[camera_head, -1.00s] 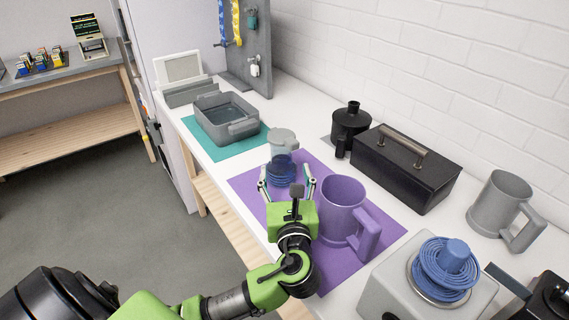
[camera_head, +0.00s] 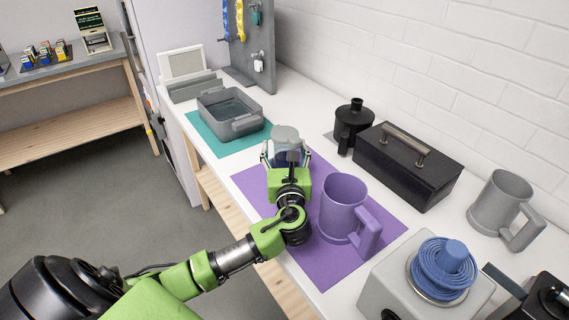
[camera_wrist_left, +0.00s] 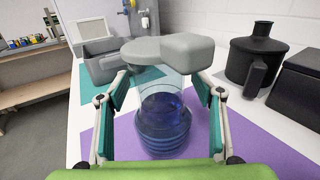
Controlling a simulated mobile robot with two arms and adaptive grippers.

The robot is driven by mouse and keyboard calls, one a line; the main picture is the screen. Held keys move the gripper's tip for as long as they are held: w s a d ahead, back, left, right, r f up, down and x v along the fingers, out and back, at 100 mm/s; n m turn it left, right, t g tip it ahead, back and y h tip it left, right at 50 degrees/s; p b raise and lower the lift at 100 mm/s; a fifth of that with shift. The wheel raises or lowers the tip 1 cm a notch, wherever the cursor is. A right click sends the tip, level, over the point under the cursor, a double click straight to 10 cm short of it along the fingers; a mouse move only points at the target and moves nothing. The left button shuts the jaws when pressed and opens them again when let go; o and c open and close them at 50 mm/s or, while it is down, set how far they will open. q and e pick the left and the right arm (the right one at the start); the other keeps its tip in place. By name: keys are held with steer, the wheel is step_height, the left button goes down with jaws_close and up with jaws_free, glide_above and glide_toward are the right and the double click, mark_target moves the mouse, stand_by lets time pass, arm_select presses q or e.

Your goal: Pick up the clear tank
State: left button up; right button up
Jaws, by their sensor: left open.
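The clear tank (camera_wrist_left: 162,122) is a see-through vessel with blue coils inside and a grey lid (camera_wrist_left: 160,49). It stands upright on the far part of the purple mat (camera_head: 262,188). In the head view its lower part is mostly hidden by my left gripper; its grey lid (camera_head: 285,131) shows above. My left gripper (camera_wrist_left: 160,90) is open, with one finger on each side of the tank. In the left wrist view gaps show between the fingers and the tank's wall. My right gripper is not in view.
A grey tray (camera_head: 203,106) sits on a teal mat (camera_head: 207,143) beyond the tank. A black jug (camera_head: 354,122) and black box (camera_head: 407,165) stand near the wall.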

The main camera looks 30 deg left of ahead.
arm_select(q)
steer(key=c, duration=1.6)
steer(key=shift+r, duration=0.15)
steer(key=shift+c, duration=0.7)
steer(key=shift+r, duration=0.1)
steer(key=shift+w+r, duration=0.1)
steer(key=shift+r, duration=0.45)
steer(key=s+a+r, duration=0.7)
steer(key=s+r, duration=0.4)
steer(key=s, duration=0.1)
steer(key=shift+r+b, duration=0.35)
steer(key=shift+b, duration=0.1)
steer(key=shift+s+a, duration=0.1)
